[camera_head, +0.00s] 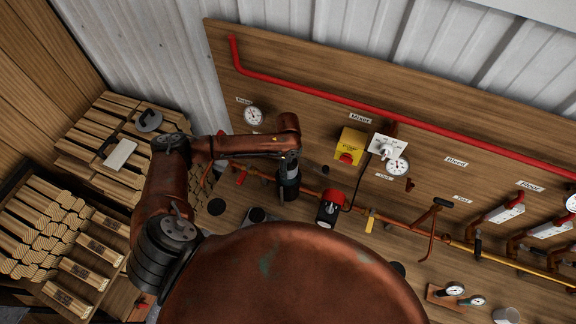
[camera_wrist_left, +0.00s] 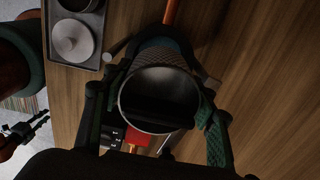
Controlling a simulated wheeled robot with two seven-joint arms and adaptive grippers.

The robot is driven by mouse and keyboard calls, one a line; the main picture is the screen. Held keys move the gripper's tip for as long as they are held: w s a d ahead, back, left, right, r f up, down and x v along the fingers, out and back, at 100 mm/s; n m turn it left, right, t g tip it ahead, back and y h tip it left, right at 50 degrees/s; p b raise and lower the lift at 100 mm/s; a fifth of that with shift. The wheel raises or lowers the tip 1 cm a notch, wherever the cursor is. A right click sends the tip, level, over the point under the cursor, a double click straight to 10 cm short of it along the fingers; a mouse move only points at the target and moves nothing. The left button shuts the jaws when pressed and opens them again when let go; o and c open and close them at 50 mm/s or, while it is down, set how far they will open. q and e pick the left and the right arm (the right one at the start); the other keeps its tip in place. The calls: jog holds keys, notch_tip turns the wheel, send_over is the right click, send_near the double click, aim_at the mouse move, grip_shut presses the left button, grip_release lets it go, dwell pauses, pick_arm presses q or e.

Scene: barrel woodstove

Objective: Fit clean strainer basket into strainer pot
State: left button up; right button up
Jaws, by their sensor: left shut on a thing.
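My left gripper (camera_head: 288,185) is at the orange pipe line in front of the wooden panel in the head view. In the left wrist view the left gripper (camera_wrist_left: 155,118) has its green-padded fingers on both sides of the strainer basket (camera_wrist_left: 160,73), a metal cylinder with its open round rim towards the camera. The gripper is shut on it. A dark blue-grey body, apparently the strainer pot, shows just behind the basket at the end of the orange pipe. I cannot tell how far the basket sits in it. My right gripper is in neither view.
A red-topped pump (camera_head: 331,203) stands just right of the gripper. A yellow switch box (camera_head: 350,143) and gauges are on the panel. A grey tray (camera_wrist_left: 66,54) with a round lidded thing lies at upper left in the wrist view. Stacked wood (camera_head: 45,225) stands left.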

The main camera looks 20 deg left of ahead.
pick_arm(q)
jog(key=shift+f+b, duration=0.35)
jog(key=shift+f, duration=0.6)
jog(key=shift+f, duration=0.55)
jog(key=shift+f+b, duration=0.9)
jog(key=shift+f, duration=0.7)
dwell(0.3)
jog(key=o, duration=1.5)
jog(key=shift+r, duration=0.1)
